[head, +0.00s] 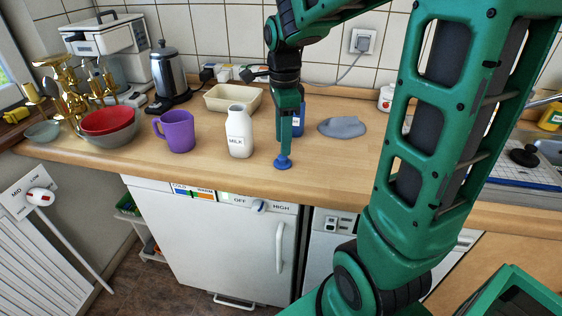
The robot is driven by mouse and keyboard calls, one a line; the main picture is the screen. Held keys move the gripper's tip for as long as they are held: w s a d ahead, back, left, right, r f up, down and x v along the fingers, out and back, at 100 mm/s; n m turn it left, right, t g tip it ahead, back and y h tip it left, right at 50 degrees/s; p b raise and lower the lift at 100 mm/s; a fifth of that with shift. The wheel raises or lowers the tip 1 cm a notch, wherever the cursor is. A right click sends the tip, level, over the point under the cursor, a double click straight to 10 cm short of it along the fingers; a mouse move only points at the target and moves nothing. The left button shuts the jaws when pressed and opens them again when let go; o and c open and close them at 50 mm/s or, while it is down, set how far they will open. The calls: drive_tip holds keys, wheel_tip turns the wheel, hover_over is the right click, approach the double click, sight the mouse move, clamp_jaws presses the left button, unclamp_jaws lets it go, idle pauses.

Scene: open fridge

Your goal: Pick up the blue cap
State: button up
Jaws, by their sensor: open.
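The blue cap (283,163) is on the wooden counter near its front edge, in the head view. My gripper (285,148) points straight down, with its fingertips right above or at the top of the cap. I cannot tell whether the fingers touch it. The gripper is open; its finger gap is hardly visible from this side. The white milk bottle (239,135) stands upright to the left of the gripper.
A purple mug (177,131) stands farther left. Behind are a beige tray (233,97) and a grey flat piece (342,127). A blue object (299,120) is partly hidden behind my gripper. The counter (330,165) is clear right of the cap.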

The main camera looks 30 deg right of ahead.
sight(283, 160)
drive_tip(key=shift+w+f, duration=0.2)
drive_tip(key=shift+f, duration=2.5)
drive_tip(key=shift+c, duration=0.3)
clamp_jaws()
